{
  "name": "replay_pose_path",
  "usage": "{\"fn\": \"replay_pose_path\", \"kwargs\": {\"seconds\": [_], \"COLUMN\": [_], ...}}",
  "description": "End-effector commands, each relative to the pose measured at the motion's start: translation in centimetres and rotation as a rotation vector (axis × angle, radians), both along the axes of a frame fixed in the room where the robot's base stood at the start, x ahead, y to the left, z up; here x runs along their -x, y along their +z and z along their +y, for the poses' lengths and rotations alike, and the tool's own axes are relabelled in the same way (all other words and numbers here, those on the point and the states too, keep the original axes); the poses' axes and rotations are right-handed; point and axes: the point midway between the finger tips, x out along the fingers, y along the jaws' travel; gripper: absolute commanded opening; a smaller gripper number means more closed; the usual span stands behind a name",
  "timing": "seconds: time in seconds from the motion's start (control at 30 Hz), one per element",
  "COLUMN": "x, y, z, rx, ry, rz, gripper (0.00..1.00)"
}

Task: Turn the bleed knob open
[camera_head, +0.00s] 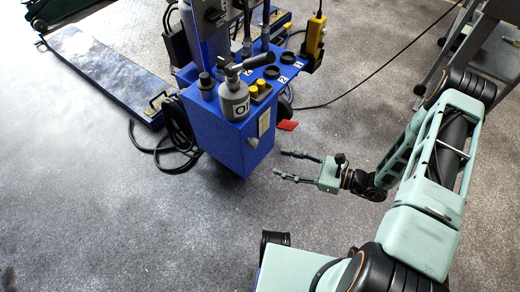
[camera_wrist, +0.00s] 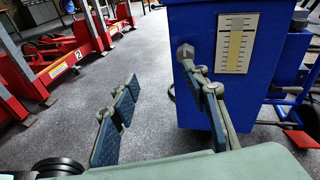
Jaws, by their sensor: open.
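A small grey knob (camera_wrist: 186,53), which looks like the bleed knob, sticks out from the side of the blue cabinet (camera_wrist: 190,105), left of a pale scale plate (camera_wrist: 237,43). In the head view the knob (camera_head: 252,142) is a small grey spot low on the cabinet's right face. My gripper (camera_head: 278,162) is open and empty, to the right of the cabinet and pointing at it. In the wrist view its two fingers (camera_wrist: 161,76) are spread apart. The right finger's tip overlaps the lower edge of the knob; I cannot tell whether they touch. The knob is not between the fingers.
On the cabinet top stand a grey oil bottle (camera_head: 234,98), yellow buttons (camera_head: 259,90) and a yellow pendant (camera_head: 315,38). A red pedal (camera_head: 288,125) is beside the cabinet. Black cables (camera_head: 178,150) lie left. Red lift equipment (camera_wrist: 62,65) stands beyond. Open floor surrounds my gripper.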

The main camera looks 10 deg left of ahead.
Motion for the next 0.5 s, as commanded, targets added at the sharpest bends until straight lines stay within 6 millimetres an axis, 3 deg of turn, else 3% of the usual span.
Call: {"fn": "replay_pose_path", "kwargs": {"seconds": [0.03, 0.13, 0.37, 0.5], "x": [-0.2, -0.9, -1.8, -2.4], "y": [-1.3, -2.0, -2.5, -2.5], "z": [0.2, 0.4, 0.8, 2.3], "rx": [-0.051, -0.124, -0.187, -0.187], "ry": [-0.063, -0.162, -0.252, -0.250], "rz": [0.027, 0.060, 0.084, 0.085], "gripper": [0.42, 0.42, 0.42, 0.42]}}
